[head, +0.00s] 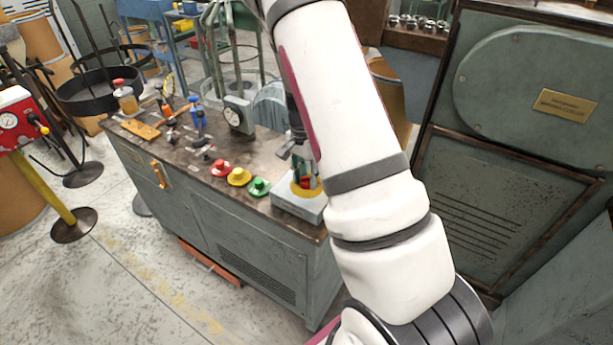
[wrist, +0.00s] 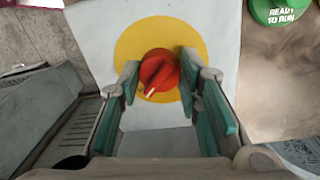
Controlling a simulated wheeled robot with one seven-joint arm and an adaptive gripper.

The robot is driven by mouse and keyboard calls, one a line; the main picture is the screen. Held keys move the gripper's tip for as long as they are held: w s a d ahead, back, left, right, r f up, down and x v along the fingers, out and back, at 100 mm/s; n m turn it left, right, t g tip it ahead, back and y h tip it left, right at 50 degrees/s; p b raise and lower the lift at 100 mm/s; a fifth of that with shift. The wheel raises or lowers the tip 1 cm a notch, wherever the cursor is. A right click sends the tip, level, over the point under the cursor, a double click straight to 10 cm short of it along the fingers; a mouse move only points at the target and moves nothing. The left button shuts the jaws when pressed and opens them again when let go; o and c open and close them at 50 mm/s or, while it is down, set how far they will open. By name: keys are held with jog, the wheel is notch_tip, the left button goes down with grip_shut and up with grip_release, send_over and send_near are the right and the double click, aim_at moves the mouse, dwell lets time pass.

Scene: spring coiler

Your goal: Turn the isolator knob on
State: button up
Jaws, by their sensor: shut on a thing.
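The isolator knob (wrist: 158,72) is red with a pale pointer mark. It sits on a yellow disc (wrist: 128,48) on a pale grey box (wrist: 150,142). In the wrist view the pointer slants toward the lower left. My gripper (wrist: 160,78) has its two green-padded fingers on either side of the knob, shut on it. In the head view my gripper (head: 302,165) is over the box (head: 297,205) at the right end of the bench, and my arm hides part of it.
Red (head: 220,168), yellow (head: 239,177) and green (head: 259,187) buttons stand left of the box on the bench (head: 180,160). A large green-grey machine (head: 510,150) rises to the right.

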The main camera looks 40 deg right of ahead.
jog(key=o, duration=1.1)
jog(key=shift+o, duration=0.2)
notch_tip(320, 180, up, 12)
jog(key=shift+w, duration=0.45)
jog(key=shift+a, duration=0.1)
jog(key=s+a+r+n+t, duration=0.2)
jog(key=s+a+r+n, duration=0.2)
jog(key=a+r, duration=0.45)
jog(key=s+a+r+n+t, duration=0.1)
jog(key=s+a+r+n, duration=0.3)
jog(key=s, duration=0.5)
jog(key=s+a+r+n+t, duration=0.2)
jog(key=s+a+r+n, duration=0.2)
jog(key=s+a+n, duration=0.3)
jog(key=s+n, duration=0.1)
jog(key=s, duration=0.2)
jog(key=shift+s+a+r, duration=0.2)
jog(key=shift+s, duration=0.1)
